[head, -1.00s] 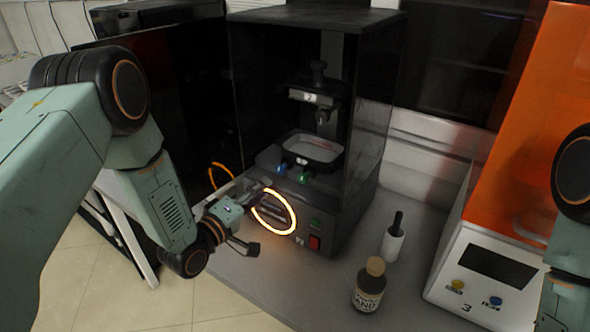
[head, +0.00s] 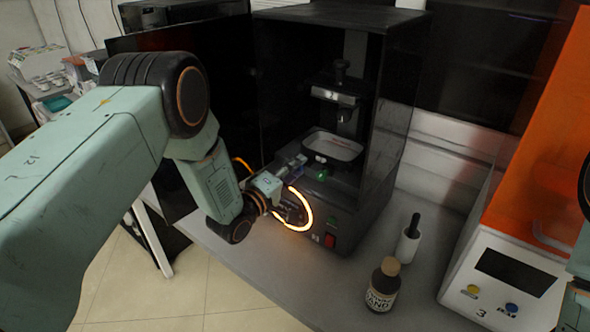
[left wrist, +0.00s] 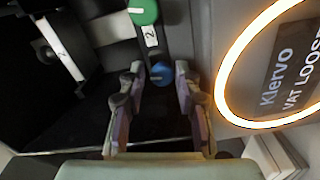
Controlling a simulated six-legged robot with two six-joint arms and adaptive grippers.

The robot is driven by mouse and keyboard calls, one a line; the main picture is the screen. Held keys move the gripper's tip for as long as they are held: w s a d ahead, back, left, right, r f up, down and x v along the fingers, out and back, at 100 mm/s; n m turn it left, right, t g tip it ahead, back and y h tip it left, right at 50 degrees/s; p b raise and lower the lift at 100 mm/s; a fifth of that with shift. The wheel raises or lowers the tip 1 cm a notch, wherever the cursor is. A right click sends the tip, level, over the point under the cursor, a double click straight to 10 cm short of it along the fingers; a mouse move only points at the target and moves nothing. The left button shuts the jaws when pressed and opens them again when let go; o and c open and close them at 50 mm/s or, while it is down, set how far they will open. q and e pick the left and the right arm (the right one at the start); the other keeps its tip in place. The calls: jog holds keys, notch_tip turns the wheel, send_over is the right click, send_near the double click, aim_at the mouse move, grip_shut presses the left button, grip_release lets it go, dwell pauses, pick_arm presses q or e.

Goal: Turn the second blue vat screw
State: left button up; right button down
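The blue screw (left wrist: 161,74) shows in the left wrist view, between the fingertips of my left gripper (left wrist: 160,80). The fingers stand apart on either side of it, and I see no clear grip on it. A green screw (left wrist: 143,11) sits beyond it, beside a label marked 2. In the head view my left gripper (head: 292,185) is at the front of the vat (head: 333,147) in the black printer (head: 345,205). The green screw (head: 320,175) shows to its right there. The blue screw is mostly hidden by the gripper. My right gripper is out of view.
A glowing orange ring (head: 308,212) is close to my left gripper, at the printer's front. A brown bottle (head: 383,285) and a white bottle with a black top (head: 409,240) stand on the bench. An orange-covered machine (head: 505,280) stands at right.

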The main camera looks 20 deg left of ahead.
pick_arm(q)
jog(key=shift+w+f, duration=0.15)
jog(key=shift+w, duration=0.05)
jog(key=shift+a, duration=0.1)
jog(key=shift+c, duration=0.9)
grip_shut()
jog(key=shift+s, duration=0.1)
